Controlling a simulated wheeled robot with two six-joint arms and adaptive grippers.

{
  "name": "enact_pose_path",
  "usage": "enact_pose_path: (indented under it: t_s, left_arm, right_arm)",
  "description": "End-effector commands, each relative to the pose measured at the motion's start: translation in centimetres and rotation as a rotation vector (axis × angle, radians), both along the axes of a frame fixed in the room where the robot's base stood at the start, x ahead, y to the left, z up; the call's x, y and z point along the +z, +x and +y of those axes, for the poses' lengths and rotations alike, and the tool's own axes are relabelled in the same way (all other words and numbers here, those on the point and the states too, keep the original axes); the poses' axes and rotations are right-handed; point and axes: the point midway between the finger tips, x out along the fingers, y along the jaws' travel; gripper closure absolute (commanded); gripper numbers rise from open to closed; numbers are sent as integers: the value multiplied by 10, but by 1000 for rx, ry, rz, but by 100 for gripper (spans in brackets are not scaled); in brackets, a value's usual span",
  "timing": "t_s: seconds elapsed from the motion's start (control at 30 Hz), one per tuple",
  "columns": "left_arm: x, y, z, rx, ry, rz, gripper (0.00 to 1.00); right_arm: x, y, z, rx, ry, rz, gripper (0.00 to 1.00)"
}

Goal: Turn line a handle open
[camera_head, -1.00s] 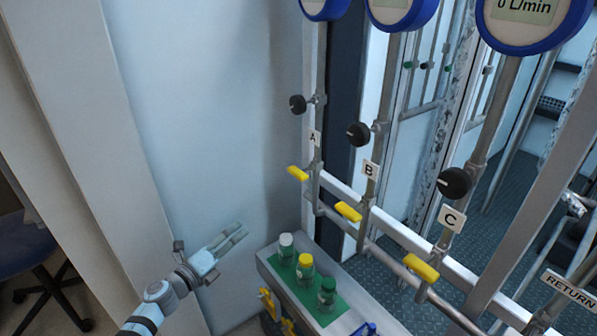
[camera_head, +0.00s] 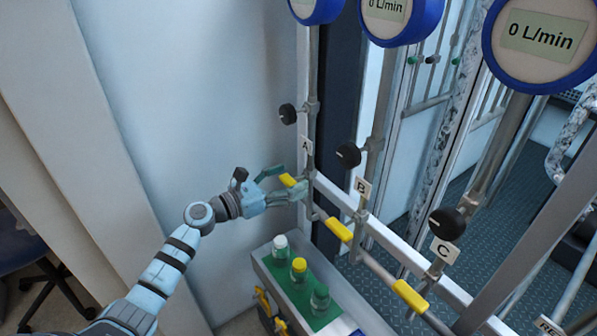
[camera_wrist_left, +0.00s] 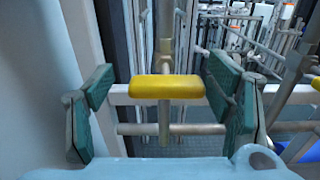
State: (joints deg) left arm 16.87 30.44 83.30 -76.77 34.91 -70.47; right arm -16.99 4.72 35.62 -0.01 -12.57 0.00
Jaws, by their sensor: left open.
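The line A handle (camera_head: 287,180) is a yellow lever on the vertical pipe below the A label (camera_head: 305,146). In the left wrist view the yellow handle (camera_wrist_left: 167,87) lies crosswise to its pipe, centred in the picture. My left gripper (camera_head: 289,184) is open at this handle, with one finger on each side. The wrist view shows the green finger pads of my left gripper (camera_wrist_left: 164,104) apart from the handle, with gaps left and right. My right gripper is in no view.
The line B handle (camera_head: 340,230) and line C handle (camera_head: 410,296) are yellow levers farther right. Black knobs, such as the one on line A (camera_head: 287,114), sit above. Below stands a bench with capped bottles (camera_head: 299,270). A pale wall (camera_head: 215,90) is at left.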

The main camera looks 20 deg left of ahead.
Motion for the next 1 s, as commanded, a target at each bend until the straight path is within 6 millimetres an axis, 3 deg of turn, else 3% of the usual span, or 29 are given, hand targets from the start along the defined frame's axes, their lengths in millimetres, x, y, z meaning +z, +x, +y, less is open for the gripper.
enact_pose_path:
  t_s: [0.17,0.47,1.0]
  left_arm:
    - [0,4,-7,-12,-3,-1,27]
    - [-1,4,-8,-14,-3,1,75]
    - [0,3,-6,-10,-125,74,75]
  right_arm:
    - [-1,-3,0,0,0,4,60]
    - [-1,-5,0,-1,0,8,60]
    - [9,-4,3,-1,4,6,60]
